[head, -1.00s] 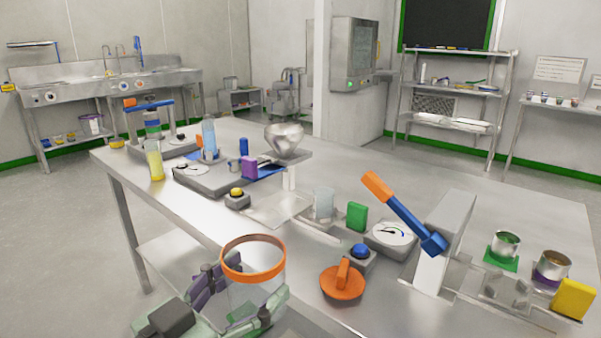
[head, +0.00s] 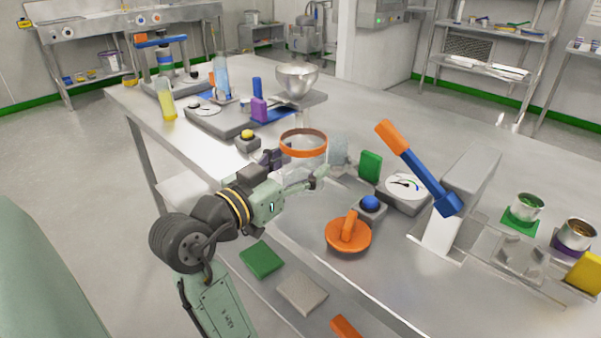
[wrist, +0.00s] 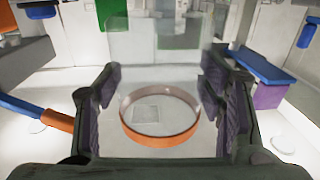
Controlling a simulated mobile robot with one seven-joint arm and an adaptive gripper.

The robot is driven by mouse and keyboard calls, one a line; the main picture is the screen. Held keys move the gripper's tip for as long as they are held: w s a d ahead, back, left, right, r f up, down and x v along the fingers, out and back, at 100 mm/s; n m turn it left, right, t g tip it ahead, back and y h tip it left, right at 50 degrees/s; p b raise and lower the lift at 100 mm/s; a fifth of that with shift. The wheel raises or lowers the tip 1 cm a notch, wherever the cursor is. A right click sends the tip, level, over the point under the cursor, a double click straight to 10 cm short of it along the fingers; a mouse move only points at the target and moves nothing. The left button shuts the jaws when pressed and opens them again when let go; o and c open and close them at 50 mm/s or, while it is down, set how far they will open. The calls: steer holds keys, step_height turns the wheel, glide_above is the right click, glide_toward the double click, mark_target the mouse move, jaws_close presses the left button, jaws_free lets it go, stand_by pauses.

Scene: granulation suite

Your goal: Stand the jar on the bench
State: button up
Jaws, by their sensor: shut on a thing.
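The jar (head: 304,168) is clear with an orange rim and is upright in the head view, in front of a clear beaker. My gripper (head: 296,174) is shut on its sides. In the wrist view the jar's orange rim (wrist: 160,138) shows between the two dark finger pads of my gripper (wrist: 160,112). The steel bench (head: 300,222) lies beneath and around the jar. My fingers partly hide the jar's lower part, and I cannot tell whether its base touches the bench. A round orange lid (head: 348,236) with a handle lies on the bench to the right.
The clear beaker (head: 339,150), a green block (head: 370,165), a blue button (head: 370,203) and a dial (head: 405,188) stand close behind and right. A blue lever (head: 425,178) rises farther right. A yellow button (head: 247,137) stands left.

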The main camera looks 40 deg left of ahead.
mark_target(300, 177)
steer(key=shift+w+a, duration=0.2)
steer(key=shift+w, duration=0.25)
steer(key=shift+w+f, duration=0.1)
steer(key=shift+f, duration=0.15)
steer(key=shift+a+f, duration=0.1)
steer(key=shift+f, duration=1.45)
steer(key=shift+f, duration=0.3)
steer(key=o, duration=1.8)
steer(key=shift+r, duration=0.1)
steer(key=shift+o, duration=0.2)
